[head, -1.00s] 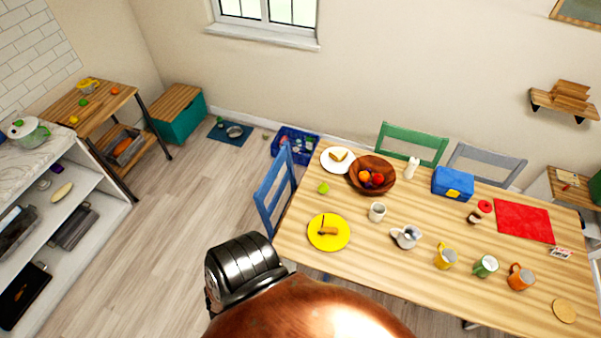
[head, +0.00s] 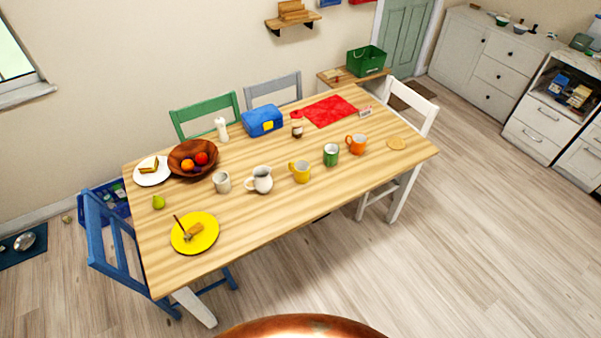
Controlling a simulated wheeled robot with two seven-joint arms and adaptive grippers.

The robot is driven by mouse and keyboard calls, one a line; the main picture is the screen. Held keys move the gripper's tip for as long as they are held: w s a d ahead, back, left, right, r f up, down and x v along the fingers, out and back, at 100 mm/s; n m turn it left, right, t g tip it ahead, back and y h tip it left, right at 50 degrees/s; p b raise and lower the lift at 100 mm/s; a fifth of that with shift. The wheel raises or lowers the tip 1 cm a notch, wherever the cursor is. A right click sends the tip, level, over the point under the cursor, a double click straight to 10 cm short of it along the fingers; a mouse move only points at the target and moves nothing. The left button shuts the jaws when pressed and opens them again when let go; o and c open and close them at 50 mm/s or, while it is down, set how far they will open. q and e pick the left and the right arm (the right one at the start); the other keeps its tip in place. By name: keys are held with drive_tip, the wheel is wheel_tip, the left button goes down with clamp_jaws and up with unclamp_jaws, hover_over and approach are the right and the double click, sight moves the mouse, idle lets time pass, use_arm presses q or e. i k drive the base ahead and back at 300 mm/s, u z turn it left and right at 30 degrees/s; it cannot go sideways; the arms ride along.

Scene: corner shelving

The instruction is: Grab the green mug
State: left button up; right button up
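The green mug (head: 331,155) stands upright on the wooden dining table (head: 270,205), toward its right half. It sits between a yellow mug (head: 300,172) on its left and an orange mug (head: 356,144) on its right. Neither of my grippers is in view, so I cannot see their state. Nothing hides the green mug.
A white pitcher (head: 260,180), a grey-white cup (head: 222,182) and a yellow plate (head: 195,233) stand left of the mugs. A wooden fruit bowl (head: 190,172) is farther back. A blue chair (head: 120,240) and a white chair (head: 415,115) flank the table. The floor in front is clear.

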sight(330, 158)
drive_tip(key=u, duration=0.35)
drive_tip(key=k, duration=0.75)
drive_tip(key=z, duration=0.55)
drive_tip(key=i, duration=0.6)
drive_tip(key=z, duration=0.8)
drive_tip(key=i, duration=0.8)
drive_tip(key=u, duration=0.6)
drive_tip(key=i, duration=0.6)
drive_tip(key=u, duration=0.6)
